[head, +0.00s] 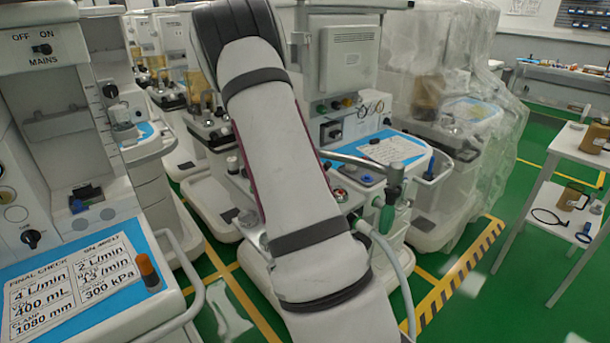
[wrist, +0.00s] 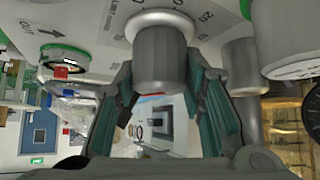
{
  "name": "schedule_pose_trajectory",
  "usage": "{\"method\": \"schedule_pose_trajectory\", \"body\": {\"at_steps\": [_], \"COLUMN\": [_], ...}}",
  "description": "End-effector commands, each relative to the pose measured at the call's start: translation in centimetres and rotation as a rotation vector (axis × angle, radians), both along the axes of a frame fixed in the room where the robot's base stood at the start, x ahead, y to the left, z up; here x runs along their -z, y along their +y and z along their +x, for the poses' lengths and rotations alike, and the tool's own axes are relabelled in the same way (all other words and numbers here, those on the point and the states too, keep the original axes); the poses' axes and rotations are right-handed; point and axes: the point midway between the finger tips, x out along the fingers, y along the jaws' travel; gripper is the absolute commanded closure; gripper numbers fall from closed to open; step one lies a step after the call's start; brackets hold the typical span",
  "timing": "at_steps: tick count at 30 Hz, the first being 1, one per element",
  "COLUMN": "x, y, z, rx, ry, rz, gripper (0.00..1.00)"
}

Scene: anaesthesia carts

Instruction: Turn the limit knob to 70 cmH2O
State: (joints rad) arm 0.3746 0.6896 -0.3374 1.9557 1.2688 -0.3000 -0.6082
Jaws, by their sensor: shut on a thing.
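In the wrist view a grey ribbed cylindrical knob (wrist: 162,58) stands out from a pale panel with a printed scale (wrist: 205,18). Some scale figures show upside down beside the knob, partly cut off by the frame and too small to read surely. My gripper (wrist: 160,82) has its teal-padded fingers on both sides of the knob and is shut on it. The knob's pointer and its setting cannot be made out. In the head view my white arm crosses the middle and my gripper and the knob are hidden.
In the wrist view another grey cylinder (wrist: 240,66) and a large pale round part (wrist: 290,40) sit close on the right. A green-ringed port (wrist: 65,56) is on the left. In the head view, carts crowd both sides; a white trolley (head: 575,150) stands far right.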

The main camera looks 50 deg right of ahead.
Motion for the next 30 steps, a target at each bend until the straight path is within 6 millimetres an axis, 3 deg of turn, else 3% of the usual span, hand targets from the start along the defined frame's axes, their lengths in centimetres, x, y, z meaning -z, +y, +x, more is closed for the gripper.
{"method": "schedule_pose_trajectory", "body": {"at_steps": [30], "x": [0.25], "y": [-0.03], "z": [-0.18], "rx": [0.47], "ry": [0.004], "rz": [0.003], "gripper": [0.91]}}
